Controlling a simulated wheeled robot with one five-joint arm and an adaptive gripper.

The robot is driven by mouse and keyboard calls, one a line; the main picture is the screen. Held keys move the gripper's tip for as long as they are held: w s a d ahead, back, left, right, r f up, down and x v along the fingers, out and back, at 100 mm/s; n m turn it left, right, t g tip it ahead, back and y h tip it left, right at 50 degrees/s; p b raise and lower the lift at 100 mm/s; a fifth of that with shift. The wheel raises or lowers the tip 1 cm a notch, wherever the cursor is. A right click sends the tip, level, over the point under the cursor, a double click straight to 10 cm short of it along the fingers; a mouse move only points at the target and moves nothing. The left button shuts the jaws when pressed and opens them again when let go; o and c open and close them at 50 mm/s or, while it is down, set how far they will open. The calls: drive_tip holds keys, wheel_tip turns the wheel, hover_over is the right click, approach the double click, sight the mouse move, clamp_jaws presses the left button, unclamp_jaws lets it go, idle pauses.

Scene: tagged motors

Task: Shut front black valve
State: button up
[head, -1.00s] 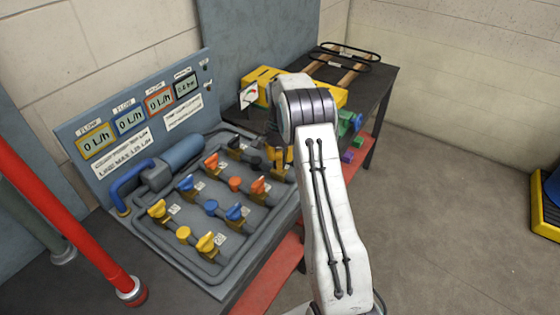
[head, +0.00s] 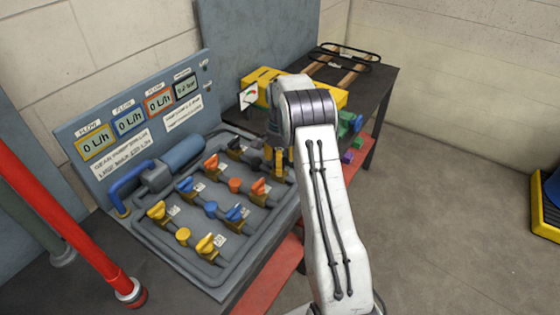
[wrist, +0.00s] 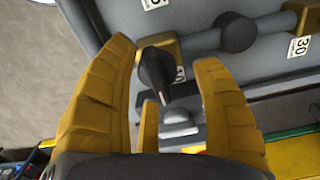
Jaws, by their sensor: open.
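The front black valve shows in the wrist view as a black lever handle (wrist: 154,76) on a brass-coloured body (wrist: 166,45). The handle lies between the two yellow fingers of my gripper (wrist: 163,60), with a gap on both sides. It points roughly along the fingers and across the grey pipe. My gripper is open and holds nothing. In the head view my gripper (head: 275,160) is over the right end of the valve board (head: 150,237) and hides most of the front black valve. The rear black valve (head: 236,143) stands behind it to the left.
Orange (head: 258,187), blue (head: 234,213) and yellow (head: 205,244) valves stand in rows to the left. A panel with displays (head: 130,120) rises behind. A yellow box (head: 325,92) stands close behind my gripper. A red post (head: 60,220) is at the left.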

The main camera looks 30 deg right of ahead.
wheel_tip(320, 180, up, 12)
idle(0.7)
idle(0.6)
